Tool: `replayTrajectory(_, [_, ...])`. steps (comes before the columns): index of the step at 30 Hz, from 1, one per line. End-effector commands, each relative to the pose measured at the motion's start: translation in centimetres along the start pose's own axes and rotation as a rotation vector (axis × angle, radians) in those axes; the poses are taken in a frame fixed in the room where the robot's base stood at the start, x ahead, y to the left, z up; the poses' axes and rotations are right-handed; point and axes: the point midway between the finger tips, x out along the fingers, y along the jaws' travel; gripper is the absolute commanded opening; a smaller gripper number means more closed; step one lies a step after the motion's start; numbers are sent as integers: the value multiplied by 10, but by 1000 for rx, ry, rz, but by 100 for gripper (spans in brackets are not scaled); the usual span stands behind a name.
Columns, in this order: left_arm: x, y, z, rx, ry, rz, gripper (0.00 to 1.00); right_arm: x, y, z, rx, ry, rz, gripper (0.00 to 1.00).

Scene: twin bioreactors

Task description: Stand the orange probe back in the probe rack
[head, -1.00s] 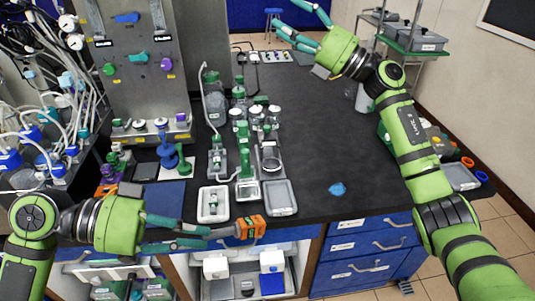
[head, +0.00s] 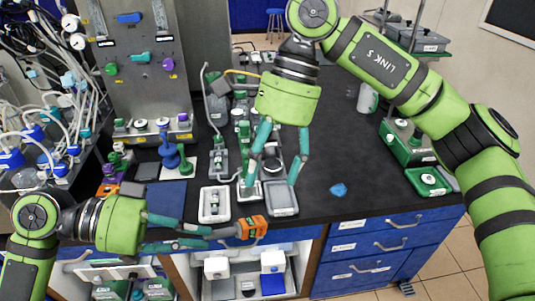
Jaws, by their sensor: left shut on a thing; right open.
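The orange probe (head: 252,227) shows a chunky orange end with a green mark. It lies roughly level at the table's front edge, with its grey part toward the fingers. My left gripper (head: 209,236) is shut on it from the left. My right gripper (head: 271,184) is open, pointing down over the small trays in the middle of the table, with nothing seen between its fingers. I cannot make out for sure which fixture is the probe rack.
A white tray (head: 214,204) and a grey tray (head: 281,205) are near the front edge. Green-topped bottles crowd behind them. A blue blob (head: 338,190) lies to the right. A green box (head: 405,145) stands at the right edge. The black table (head: 340,135) is clear between.

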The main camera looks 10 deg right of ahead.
Motion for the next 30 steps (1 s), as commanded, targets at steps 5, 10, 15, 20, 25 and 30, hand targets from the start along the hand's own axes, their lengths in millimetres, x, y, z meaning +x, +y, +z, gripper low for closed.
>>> replayTrajectory(5, [0,0,0,0,1,0,0,32,1,0,0,-2,4,69])
replayTrajectory(10, [0,0,0,0,1,0,0,65,1,1,1,-4,4,69])
replayTrajectory(15, [0,0,0,0,1,0,0,91,0,1,2,-5,3,69])
replayTrajectory(20, [0,0,0,0,1,0,0,105,0,2,2,-6,1,69])
replayTrajectory(25, [0,0,0,0,1,0,0,109,0,2,2,-7,0,69])
replayTrajectory(30, [0,0,0,0,1,0,0,109,0,2,2,-7,0,69])
